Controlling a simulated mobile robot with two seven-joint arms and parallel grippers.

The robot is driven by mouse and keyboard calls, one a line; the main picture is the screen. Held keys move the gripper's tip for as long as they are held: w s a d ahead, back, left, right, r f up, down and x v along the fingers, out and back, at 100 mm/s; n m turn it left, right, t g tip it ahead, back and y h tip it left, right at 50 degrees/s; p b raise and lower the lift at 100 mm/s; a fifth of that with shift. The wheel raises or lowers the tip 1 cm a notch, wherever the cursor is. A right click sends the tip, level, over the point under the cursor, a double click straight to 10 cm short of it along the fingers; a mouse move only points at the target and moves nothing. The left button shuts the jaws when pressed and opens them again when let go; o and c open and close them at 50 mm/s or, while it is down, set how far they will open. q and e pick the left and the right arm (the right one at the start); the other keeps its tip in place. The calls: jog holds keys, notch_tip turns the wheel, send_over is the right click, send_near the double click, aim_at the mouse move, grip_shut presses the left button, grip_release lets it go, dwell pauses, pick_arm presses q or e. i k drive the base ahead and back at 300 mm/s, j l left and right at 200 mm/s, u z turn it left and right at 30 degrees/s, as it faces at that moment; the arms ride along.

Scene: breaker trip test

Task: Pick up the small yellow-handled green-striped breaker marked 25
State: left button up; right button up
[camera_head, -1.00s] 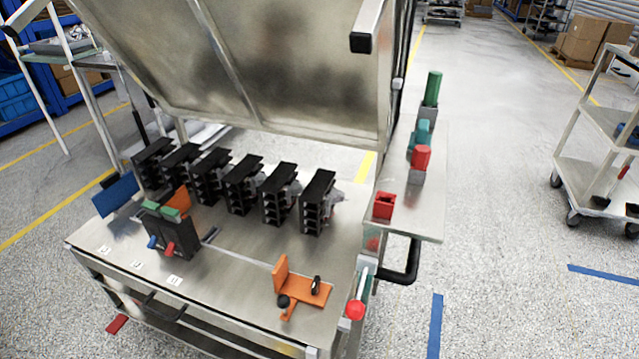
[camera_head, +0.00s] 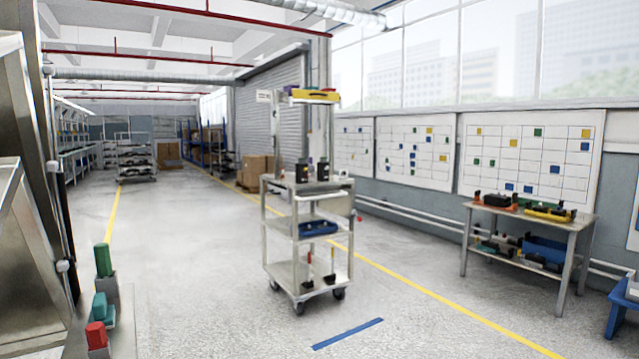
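I cannot make out a yellow-handled, green-striped breaker marked 25 in the head view. Two small dark items stand on the top shelf of a wheeled cart (camera_head: 308,238): a left one (camera_head: 302,172) and a right one (camera_head: 322,170). They are too small to read any handle colour, stripe or number. Neither of my grippers is in view.
The test bench's side shelf (camera_head: 124,325), with green (camera_head: 103,260) and red (camera_head: 96,335) buttons, is at lower left. A table (camera_head: 535,222) with tools and a blue bin stands at right. The floor between bench and cart is clear.

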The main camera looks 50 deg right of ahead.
aim_at(301, 177)
jog(key=k+z, duration=0.2)
jog(key=z, duration=0.2)
jog(key=k+l+z, duration=0.1)
jog(key=z, duration=0.35)
jog(key=i+l+z, duration=0.2)
jog(key=i+z, duration=0.2)
jog(key=i+l+z, duration=0.1)
jog(key=i+z, duration=0.3)
jog(key=i+j, duration=0.1)
jog(key=i, duration=2)
